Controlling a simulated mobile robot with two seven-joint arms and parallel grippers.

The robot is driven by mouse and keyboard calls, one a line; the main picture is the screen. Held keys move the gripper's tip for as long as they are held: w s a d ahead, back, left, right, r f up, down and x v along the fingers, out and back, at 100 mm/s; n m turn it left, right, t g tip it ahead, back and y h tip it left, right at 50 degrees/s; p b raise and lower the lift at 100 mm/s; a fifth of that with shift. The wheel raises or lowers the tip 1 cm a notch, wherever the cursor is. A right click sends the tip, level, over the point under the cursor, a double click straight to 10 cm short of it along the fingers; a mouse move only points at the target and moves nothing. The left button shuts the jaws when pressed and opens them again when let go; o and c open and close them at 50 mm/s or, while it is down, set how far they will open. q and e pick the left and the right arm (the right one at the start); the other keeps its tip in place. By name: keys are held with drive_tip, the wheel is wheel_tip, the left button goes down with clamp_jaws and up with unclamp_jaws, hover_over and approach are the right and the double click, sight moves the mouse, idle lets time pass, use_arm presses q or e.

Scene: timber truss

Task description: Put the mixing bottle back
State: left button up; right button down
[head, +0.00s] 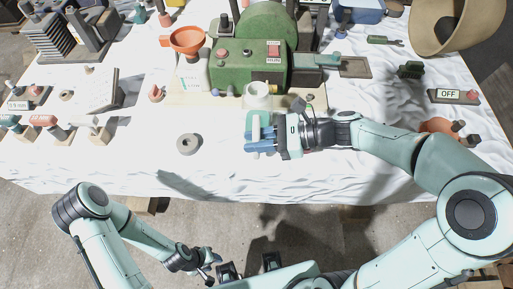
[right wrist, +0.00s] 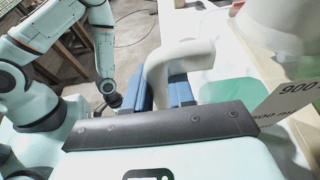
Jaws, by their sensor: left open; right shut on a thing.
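The mixing bottle (head: 257,98) is a pale, see-through vessel with a wide mouth and green contents. It is near the front of the green machine (head: 248,62) in the head view. In the right wrist view its bent handle (right wrist: 178,58) passes between my blue fingers, and its printed label shows at the right. My right gripper (head: 262,141) is shut on this handle from the front. I cannot tell whether the bottle's base touches anything. My left gripper (head: 212,264) is open and low, off the table's front edge; its fingertips are hard to make out.
An orange funnel (head: 187,40) stands left of the machine. A grey ring (head: 189,144) lies on the white-covered table (head: 225,165), with clear cloth around it. An OFF sign block (head: 452,96) and a large tan bowl (head: 425,30) are at the right.

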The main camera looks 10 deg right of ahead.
drive_tip(key=shift+f, duration=2)
drive_tip(key=c, duration=1)
unclamp_jaws()
drive_tip(key=shift+o, duration=0.2)
drive_tip(key=shift+f+b, duration=0.1)
drive_tip(key=shift+b, duration=0.25)
drive_tip(key=v, duration=1.3)
drive_tip(key=shift+d, duration=0.2)
